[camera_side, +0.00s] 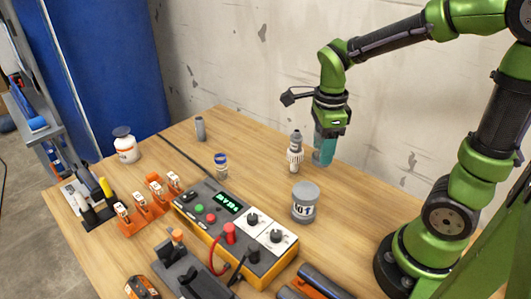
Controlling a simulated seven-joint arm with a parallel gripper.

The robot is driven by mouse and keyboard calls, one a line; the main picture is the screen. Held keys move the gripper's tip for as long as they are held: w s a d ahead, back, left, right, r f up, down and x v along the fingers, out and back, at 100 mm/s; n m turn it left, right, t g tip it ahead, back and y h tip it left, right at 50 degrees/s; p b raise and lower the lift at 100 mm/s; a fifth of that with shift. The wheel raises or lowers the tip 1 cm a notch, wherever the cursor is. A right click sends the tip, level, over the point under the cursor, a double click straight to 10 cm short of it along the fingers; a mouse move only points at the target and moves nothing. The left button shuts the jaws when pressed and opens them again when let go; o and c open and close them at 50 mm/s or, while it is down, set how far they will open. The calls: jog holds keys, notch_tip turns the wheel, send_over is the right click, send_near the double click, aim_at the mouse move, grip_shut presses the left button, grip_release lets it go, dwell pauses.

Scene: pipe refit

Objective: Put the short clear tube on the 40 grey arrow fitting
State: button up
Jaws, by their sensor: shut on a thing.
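My gripper (328,131) hangs over the back right of the table, pointing down. It is shut on a short teal-tinted tube (323,152), which I take as the short clear tube. The tube is upright and its lower end is close to the table top; I cannot tell if it touches. A ribbed white fitting with a grey top (295,153) stands upright just left of the tube. A grey round piece with a dark-on-white number label (305,204) stands nearer the camera. I cannot read a 40 or an arrow for sure on either.
A control box (230,225) with knobs and a red lead fills the middle front. Orange holders (150,203), a white jar (126,147), a small blue-banded piece (221,165) and a grey cylinder (200,128) stand left. A wall runs behind the table. The back middle is mostly clear.

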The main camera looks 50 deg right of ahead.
notch_tip(320, 180, up, 3)
send_over(306, 190)
notch_tip(306, 190, down, 4)
jog(key=shift+r, duration=0.25)
jog(key=shift+f, duration=2.2)
jog(key=shift+f+m, duration=0.15)
jog(key=shift+m, duration=0.15)
jog(key=o, duration=1.1)
jog(key=shift+c, duration=0.2)
